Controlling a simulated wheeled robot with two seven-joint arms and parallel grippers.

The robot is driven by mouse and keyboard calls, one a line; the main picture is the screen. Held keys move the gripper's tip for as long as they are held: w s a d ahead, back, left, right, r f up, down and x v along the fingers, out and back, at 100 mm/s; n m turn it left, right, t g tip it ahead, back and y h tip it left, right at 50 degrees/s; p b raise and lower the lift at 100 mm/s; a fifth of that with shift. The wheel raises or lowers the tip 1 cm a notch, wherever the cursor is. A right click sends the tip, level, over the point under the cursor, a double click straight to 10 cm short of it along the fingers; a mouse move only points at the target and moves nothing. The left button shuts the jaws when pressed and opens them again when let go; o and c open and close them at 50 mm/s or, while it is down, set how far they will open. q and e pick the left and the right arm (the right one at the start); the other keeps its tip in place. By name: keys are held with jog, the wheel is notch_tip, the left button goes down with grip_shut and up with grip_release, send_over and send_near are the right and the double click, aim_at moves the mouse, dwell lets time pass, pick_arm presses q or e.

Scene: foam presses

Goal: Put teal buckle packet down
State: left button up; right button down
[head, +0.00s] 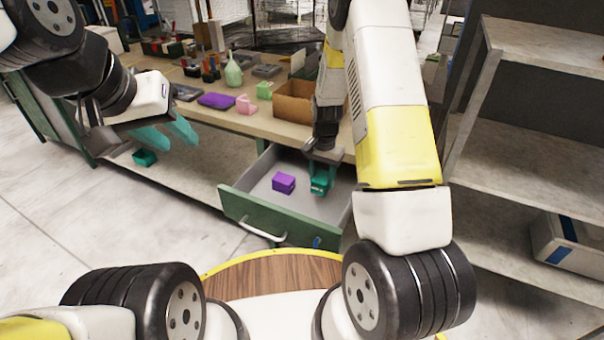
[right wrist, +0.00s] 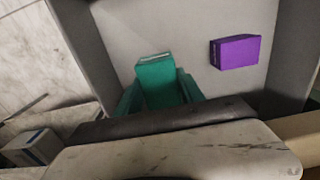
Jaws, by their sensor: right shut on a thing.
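The teal buckle packet (head: 320,183) is in the open drawer, between the fingers of my right gripper (head: 322,168). In the right wrist view the teal packet (right wrist: 160,80) sits between the two teal fingers, low over the pale drawer floor. I cannot tell whether it touches the floor. A purple packet (head: 284,183) lies in the drawer to its left in the head view, apart from it. My left gripper (head: 168,137) is at the left, its teal fingers apart and empty, in front of the bench.
The drawer (head: 262,200) is pulled out, with a green front and a metal handle. On the bench above are an open cardboard box (head: 296,108), a purple tray (head: 216,100) and a green bottle (head: 233,72). Grey shelves (head: 535,150) stand at right.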

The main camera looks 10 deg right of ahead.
jog(key=shift+f, duration=3)
jog(key=shift+f, duration=0.1)
jog(key=c, duration=0.7)
grip_release()
